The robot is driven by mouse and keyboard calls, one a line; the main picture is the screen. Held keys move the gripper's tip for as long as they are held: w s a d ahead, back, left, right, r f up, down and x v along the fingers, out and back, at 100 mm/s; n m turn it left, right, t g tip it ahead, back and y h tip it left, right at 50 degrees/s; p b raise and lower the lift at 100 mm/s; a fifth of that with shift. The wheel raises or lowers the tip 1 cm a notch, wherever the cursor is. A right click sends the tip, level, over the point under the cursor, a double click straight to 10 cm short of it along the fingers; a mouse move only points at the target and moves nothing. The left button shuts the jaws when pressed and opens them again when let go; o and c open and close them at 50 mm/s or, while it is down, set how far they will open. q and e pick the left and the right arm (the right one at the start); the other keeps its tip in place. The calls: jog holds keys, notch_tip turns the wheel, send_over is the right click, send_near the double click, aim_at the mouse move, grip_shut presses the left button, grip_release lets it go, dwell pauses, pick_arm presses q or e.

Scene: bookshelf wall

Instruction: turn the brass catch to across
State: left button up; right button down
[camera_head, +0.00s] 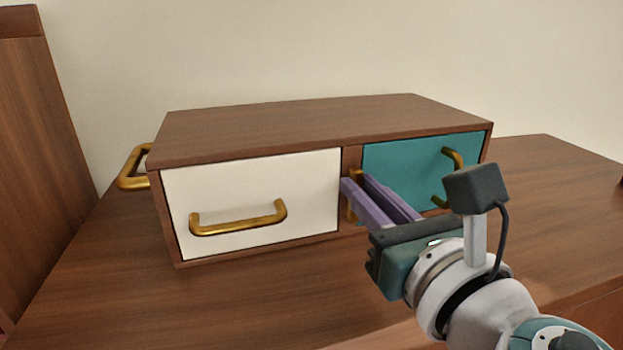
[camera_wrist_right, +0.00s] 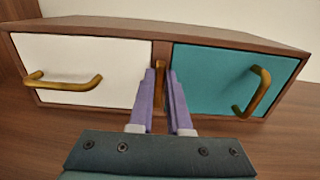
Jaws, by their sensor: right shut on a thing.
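The brass catch (camera_wrist_right: 160,78) is on the narrow wooden divider between the white drawer and the teal door of the wooden cabinet (camera_head: 300,128). It looks upright, in line with the divider. My right gripper (camera_head: 356,184) is shut on the catch, with one purple finger on each side of it. In the right wrist view the fingers (camera_wrist_right: 160,90) hide part of the catch. In the head view only small bits of the catch show around the fingertips. My left gripper is not in view.
The white drawer front (camera_head: 250,180) has a brass handle (camera_head: 238,220). The teal front (camera_head: 405,165) has an upright brass handle (camera_head: 453,158), close to my right wrist in the head view. Another brass handle (camera_head: 130,180) sticks out at the cabinet's left side. The wooden top (camera_head: 250,300) in front is clear.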

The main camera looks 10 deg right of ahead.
jog(key=shift+m, duration=0.4)
jog(key=m, duration=0.1)
jog(key=m+b, duration=0.1)
jog(key=m, duration=0.1)
jog(key=shift+d+f+m+b, duration=0.15)
jog(key=shift+d+m+b, duration=0.15)
jog(key=m, duration=0.1)
jog(key=m+b, duration=0.1)
jog(key=m, duration=0.2)
jog(key=shift+d+f+m, duration=0.2)
jog(key=shift+d+m, duration=0.1)
jog(key=m, duration=0.1)
jog(key=m+b, duration=0.1)
jog(key=m, duration=0.2)
jog(key=shift+d+f+m, duration=0.2)
jog(key=shift+f+m, duration=0.05)
jog(key=shift+m, duration=0.05)
jog(key=m, duration=0.2)
jog(key=shift+w+f+m, duration=0.1)
jog(key=shift+f+m, duration=0.05)
jog(key=shift+m, duration=0.25)
jog(key=shift+f+m, duration=0.1)
jog(key=shift+m, duration=0.7)
jog(key=shift+b, duration=0.3)
jog(key=c, duration=0.9)
grip_release()
jog(key=shift+o, duration=0.2)
